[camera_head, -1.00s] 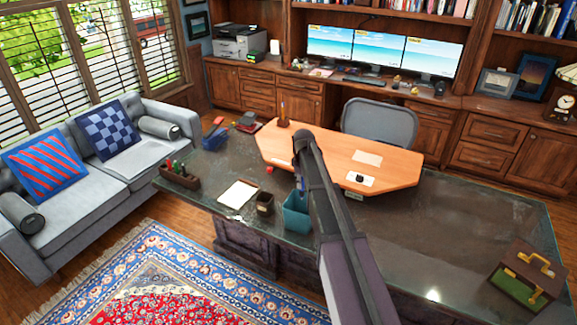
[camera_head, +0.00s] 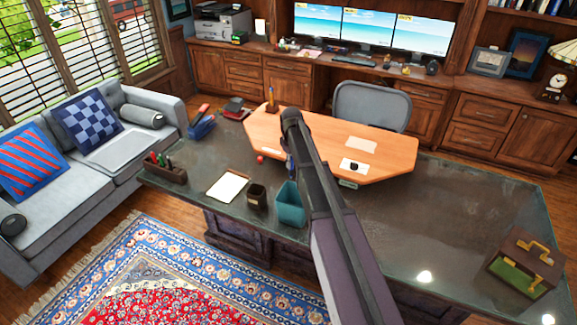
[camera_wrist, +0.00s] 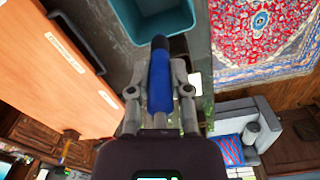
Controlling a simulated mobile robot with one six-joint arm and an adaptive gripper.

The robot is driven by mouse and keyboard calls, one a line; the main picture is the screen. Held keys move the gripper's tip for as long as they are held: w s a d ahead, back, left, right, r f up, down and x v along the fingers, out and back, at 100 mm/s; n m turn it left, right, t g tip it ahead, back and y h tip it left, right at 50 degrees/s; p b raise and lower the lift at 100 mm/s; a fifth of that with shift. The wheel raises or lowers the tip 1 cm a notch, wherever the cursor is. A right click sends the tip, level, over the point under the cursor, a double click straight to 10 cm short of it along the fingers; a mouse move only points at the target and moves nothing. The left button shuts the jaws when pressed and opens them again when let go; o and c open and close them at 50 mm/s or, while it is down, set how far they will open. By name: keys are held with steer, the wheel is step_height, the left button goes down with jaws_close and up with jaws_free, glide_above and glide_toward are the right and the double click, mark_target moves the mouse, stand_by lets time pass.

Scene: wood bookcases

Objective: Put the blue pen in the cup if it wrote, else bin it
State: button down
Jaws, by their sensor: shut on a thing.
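My gripper (camera_wrist: 160,94) is shut on a blue pen (camera_wrist: 160,78) with a dark end pointing up in the wrist view, toward a teal bin. The teal bin (camera_head: 291,207) stands on the dark desk in the head view; its open top also shows in the wrist view (camera_wrist: 196,20). In the head view, my arm hides most of the gripper, behind the bin. A small dark square cup (camera_head: 256,197) stands just left of the bin. Another cup (camera_head: 272,104) with a pen in it stands at the orange desktop's far left corner. I cannot tell which cup is meant.
A notepad (camera_head: 228,186) and a tray with pens (camera_head: 164,171) lie left on the desk (camera_head: 440,215). The orange desktop (camera_head: 320,140) carries a sheet (camera_head: 362,145) and a white card (camera_head: 353,167). A wooden box (camera_head: 525,262) is at right. The desk between is clear.

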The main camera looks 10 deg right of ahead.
steer(key=shift+f, duration=0.1)
steer(key=shift+a+f+b, duration=0.2)
steer(key=shift+f+b, duration=0.7)
steer(key=shift+b, duration=0.1)
steer(key=shift+f, duration=0.15)
step_height(320, 180, down, 10)
steer(key=b, duration=1)
steer(key=shift+r, duration=0.2)
steer(key=shift+c, duration=2.4)
jaws_free()
